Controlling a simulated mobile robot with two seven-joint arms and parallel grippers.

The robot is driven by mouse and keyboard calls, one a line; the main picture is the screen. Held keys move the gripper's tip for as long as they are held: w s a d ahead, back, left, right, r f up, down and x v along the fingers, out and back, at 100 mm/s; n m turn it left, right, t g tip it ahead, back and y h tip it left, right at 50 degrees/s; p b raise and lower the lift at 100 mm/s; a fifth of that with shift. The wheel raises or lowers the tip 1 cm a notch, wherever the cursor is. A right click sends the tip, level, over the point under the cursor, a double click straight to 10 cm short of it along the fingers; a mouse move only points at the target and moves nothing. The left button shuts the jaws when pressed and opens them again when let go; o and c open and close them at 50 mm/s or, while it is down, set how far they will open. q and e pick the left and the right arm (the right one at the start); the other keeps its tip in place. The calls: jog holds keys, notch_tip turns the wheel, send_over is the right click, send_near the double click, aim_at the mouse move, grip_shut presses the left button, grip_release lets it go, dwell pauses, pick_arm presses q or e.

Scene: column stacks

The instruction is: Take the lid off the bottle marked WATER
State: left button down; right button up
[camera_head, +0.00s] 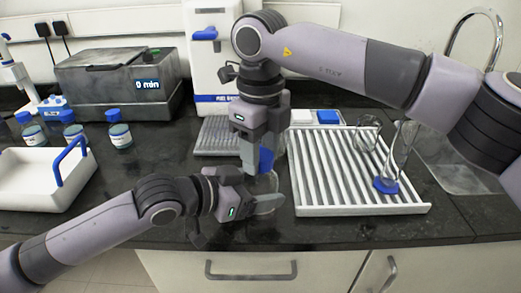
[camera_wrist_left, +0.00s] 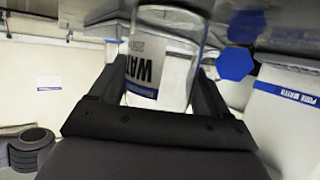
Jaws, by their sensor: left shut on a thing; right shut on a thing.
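The bottle marked WATER shows in the left wrist view (camera_wrist_left: 150,68), a clear bottle with a white label whose visible letters read "WAT". My left gripper (camera_head: 262,203) is shut on it, with one finger on each side. In the head view the bottle (camera_head: 268,181) is mostly hidden by my grippers. My right gripper (camera_head: 258,160) points down just above my left one and is shut on a blue lid (camera_head: 266,159). The lid is at the bottle's top. I cannot tell whether it still touches the bottle's neck.
Three blue-lidded bottles (camera_head: 119,133) stand at the left, behind a white tray (camera_head: 40,191) with a blue handle. A white slatted rack (camera_head: 330,172) is at the right, with glassware (camera_head: 386,184) on it. A grey bath (camera_head: 118,85) stands behind. The front counter is clear.

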jog(key=n, duration=0.3)
jog(key=shift+n, duration=0.3)
jog(key=shift+r, duration=0.25)
jog(key=shift+r, duration=0.9)
jog(key=shift+r, duration=2)
pick_arm(q)
grip_release()
